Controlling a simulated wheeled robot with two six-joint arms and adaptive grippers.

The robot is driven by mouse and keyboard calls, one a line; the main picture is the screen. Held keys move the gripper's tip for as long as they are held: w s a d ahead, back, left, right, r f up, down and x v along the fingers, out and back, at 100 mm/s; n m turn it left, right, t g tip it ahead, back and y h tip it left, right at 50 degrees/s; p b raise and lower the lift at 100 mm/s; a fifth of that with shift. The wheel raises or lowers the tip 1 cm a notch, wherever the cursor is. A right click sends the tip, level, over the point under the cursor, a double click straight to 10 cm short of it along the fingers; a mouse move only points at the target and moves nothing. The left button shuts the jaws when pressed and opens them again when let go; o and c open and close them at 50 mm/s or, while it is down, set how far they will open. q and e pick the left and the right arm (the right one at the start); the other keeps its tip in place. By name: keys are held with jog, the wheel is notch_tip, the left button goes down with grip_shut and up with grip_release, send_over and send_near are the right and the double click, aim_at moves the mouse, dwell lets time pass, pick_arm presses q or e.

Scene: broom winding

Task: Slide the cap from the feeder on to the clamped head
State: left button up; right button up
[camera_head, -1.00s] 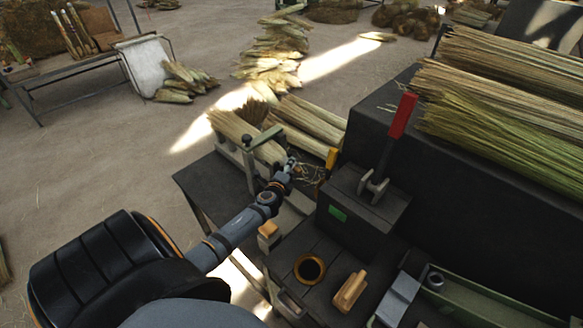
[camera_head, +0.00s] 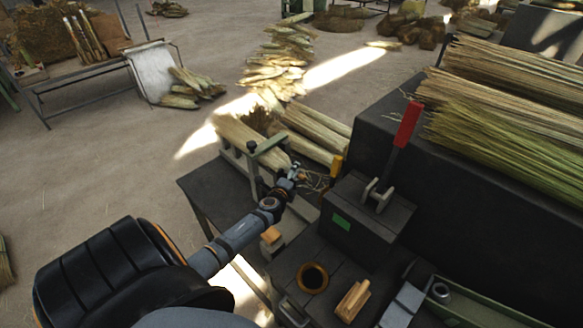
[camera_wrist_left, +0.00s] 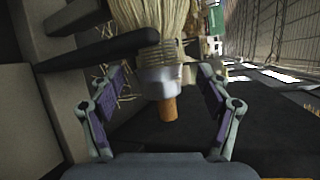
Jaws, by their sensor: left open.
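Below the neck are a silver-grey collar-like piece (camera_wrist_left: 160,82) and a brown stub (camera_wrist_left: 167,108); I cannot tell whether the grey piece is the cap. My left gripper (camera_wrist_left: 160,88) is open, its fingers on either side of the grey piece and apart from it. In the head view this gripper (camera_head: 291,182) is by the clamp on the bench. A small grey ring-shaped part (camera_head: 440,290) sits at the green trough (camera_head: 478,302), possibly the feeder. My right gripper is out of view.
A dark box with a red lever (camera_head: 407,125) stands right of my left gripper. Straw bundles (camera_head: 500,95) lie on the dark block at right.

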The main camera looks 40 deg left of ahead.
pick_arm(q)
jog(key=v, duration=1.2)
